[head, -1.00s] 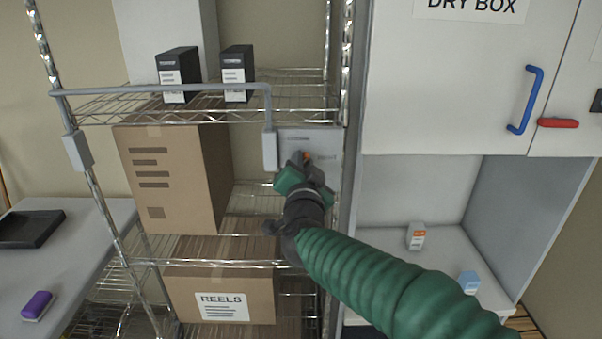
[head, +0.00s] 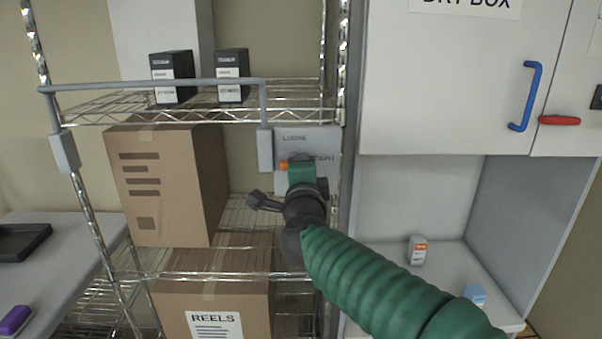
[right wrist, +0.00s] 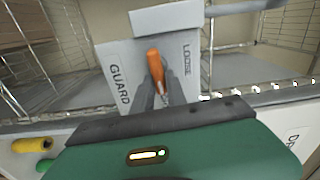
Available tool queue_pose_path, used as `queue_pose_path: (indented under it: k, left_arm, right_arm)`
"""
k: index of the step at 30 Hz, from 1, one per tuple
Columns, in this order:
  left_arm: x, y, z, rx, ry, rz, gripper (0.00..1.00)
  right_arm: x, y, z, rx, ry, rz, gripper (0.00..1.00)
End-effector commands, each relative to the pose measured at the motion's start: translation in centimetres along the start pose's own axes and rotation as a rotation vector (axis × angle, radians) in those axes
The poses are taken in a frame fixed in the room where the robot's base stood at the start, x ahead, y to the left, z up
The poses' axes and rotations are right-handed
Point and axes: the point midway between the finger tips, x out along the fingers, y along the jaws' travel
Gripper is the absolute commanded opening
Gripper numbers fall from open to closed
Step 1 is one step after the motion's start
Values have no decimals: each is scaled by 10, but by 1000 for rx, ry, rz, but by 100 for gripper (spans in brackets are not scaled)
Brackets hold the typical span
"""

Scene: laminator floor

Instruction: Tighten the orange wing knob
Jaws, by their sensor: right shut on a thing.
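The orange wing knob (head: 284,165) sits on a light grey plate (head: 320,143) at the shelf's right post. The plate reads "LOOSE" near its top and what looks like "TIGHT" at the right. In the head view only the knob's left end shows beside my right gripper (head: 299,161), which hides the rest. In the right wrist view the orange wing (right wrist: 156,68) stands out between the dark fingertips of my right gripper (right wrist: 158,98), which is shut on it. "GUARD" and "LOOSE" are printed around it. My left gripper is in neither view.
A grey guard bar (head: 160,84) crosses the wire shelf in front of two black boxes and ends beside the plate. Cardboard boxes (head: 165,190) fill the lower shelves. A white cabinet (head: 440,90) with a blue handle (head: 526,97) stands close at the right.

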Motion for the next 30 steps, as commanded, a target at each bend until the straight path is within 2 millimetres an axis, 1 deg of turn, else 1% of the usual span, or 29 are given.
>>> queue_pose_path:
  k: [1, 9, 21, 22, 24, 26, 30]
  left_arm:
    - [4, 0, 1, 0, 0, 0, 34]
    - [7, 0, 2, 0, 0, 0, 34]
    - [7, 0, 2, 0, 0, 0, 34]
    - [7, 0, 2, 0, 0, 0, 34]
    - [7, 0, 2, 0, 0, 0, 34]
    - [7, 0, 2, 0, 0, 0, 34]
    - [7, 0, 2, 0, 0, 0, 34]
  right_arm:
    - [0, 8, 2, 16, -3, 10, 0]
    - [1, 9, 2, 74, -3, 13, 0]
    - [1, 10, 2, 80, -4, 15, 0]
    - [1, 10, 2, 80, -4, 15, 18]
    - [1, 10, 2, 80, -4, 14, 28]
    - [1, 9, 2, 80, -4, 12, 36]
    - [1, 6, 1, 80, -2, 9, 36]
